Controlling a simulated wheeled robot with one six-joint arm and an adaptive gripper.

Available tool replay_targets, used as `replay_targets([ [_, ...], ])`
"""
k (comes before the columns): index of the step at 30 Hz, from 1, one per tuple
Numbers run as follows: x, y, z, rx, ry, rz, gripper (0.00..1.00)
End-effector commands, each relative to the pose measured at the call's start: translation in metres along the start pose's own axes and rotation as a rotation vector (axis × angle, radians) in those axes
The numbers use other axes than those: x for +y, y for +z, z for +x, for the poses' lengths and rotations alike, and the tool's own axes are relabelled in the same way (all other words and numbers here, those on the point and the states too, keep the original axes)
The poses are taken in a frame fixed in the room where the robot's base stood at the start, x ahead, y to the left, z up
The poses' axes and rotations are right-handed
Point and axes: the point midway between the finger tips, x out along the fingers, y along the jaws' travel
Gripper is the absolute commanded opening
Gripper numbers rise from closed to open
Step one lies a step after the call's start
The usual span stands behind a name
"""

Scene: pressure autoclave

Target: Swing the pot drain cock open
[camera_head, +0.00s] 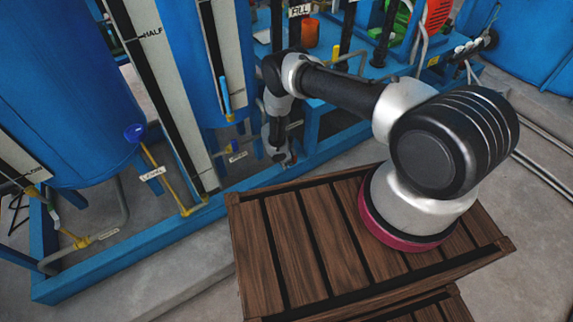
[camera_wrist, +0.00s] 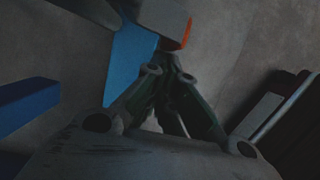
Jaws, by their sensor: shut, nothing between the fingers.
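My gripper (camera_head: 280,155) hangs low by the blue frame in the head view, just beyond the far edge of the wooden crate platform. In the wrist view my gripper (camera_wrist: 165,68) has its fingers drawn together, with nothing seen between them. A grey block-like part with an orange-red edge (camera_wrist: 183,36) lies just past the fingertips; I cannot tell if they touch it. I cannot tell whether this part is the pot drain cock. In the head view a small tagged pipe (camera_head: 238,157) is left of my gripper, its lettering too small to read surely. My wrist hides what lies behind it.
The wooden platform (camera_head: 290,255) is under my arm. Blue frame rails (camera_head: 130,245) run along the floor. A level pipe with a blue knob (camera_head: 134,133) and a yellow-fitted pipe (camera_head: 78,240) stand at left. Blue tanks (camera_head: 60,90) rise behind. Concrete floor (camera_head: 190,295) is clear at front left.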

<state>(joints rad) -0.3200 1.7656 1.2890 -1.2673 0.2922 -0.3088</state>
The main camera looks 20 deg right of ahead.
Motion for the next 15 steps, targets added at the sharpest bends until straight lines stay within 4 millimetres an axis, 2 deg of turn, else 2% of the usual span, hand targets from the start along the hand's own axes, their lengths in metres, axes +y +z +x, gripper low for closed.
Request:
replay_targets([
  [4, 0.002, 0.000, -0.021, 0.000, 0.002, -0.002, 0.00],
  [15, 0.001, 0.000, -0.099, 0.001, 0.002, -0.002, 0.00],
])
